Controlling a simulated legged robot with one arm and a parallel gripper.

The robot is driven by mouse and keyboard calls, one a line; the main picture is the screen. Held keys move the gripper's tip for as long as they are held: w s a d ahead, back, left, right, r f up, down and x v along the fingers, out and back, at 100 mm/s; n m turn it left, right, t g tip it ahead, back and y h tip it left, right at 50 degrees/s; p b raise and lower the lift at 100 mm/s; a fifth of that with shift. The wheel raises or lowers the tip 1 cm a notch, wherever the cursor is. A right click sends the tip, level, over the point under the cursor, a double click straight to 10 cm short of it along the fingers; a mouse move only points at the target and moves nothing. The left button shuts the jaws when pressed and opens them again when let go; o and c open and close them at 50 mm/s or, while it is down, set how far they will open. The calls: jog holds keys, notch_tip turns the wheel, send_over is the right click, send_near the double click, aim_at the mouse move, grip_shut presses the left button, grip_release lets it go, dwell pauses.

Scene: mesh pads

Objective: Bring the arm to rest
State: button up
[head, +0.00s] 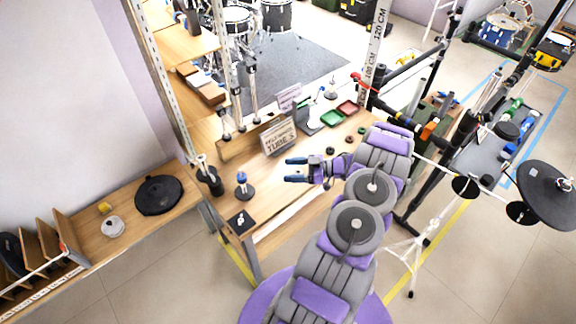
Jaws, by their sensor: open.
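My gripper (295,170) has blue fingertips and is at the end of my purple and grey arm, over the wooden table (282,204). Its two fingers are apart, with nothing between them, and point left in the head view. The arm reaches up from the bottom of the picture and bends at two round grey joints. The gripper is in front of a small sign (279,137) and to the right of a blue-topped object on a dark round base (244,187).
A low wooden shelf at left holds a black round pad (158,195). Cymbals (545,190) and a white tripod stand (411,250) are at right. Bare floor shows below.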

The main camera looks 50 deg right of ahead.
jog(key=shift+w, duration=0.1)
jog(key=w+d+r+m+g+h, duration=0.1)
jog(key=w+d+r+h, duration=0.3)
jog(key=w, duration=0.4)
jog(key=w+d+r+g+h, duration=0.1)
jog(key=w+d+r+h, duration=0.1)
jog(key=w+r+h, duration=0.35)
jog(key=w+a+r+m+g+h+b, duration=0.1)
jog(key=w+a+r+m+g+h, duration=0.15)
jog(key=r, duration=0.45)
jog(key=w+a+r+m+g+h, duration=0.1)
jog(key=w+a+r+h, duration=0.1)
jog(key=w+a+r, duration=0.3)
jog(key=s+a+r+m+g+b, duration=0.1)
jog(key=s+a+r+g, duration=0.1)
jog(key=s+a, duration=0.6)
jog(key=s+a+r+m+g, duration=0.2)
jog(key=s+a+r+g, duration=0.1)
jog(key=s+a, duration=0.5)
jog(key=s+a+f+n+g+y, duration=0.1)
jog(key=s+a+g+y, duration=0.4)
jog(key=s+a, duration=1.7)
jog(key=shift+s+a+f+b, duration=0.4)
jog(key=shift+a+f, duration=0.15)
jog(key=shift+a, duration=0.2)
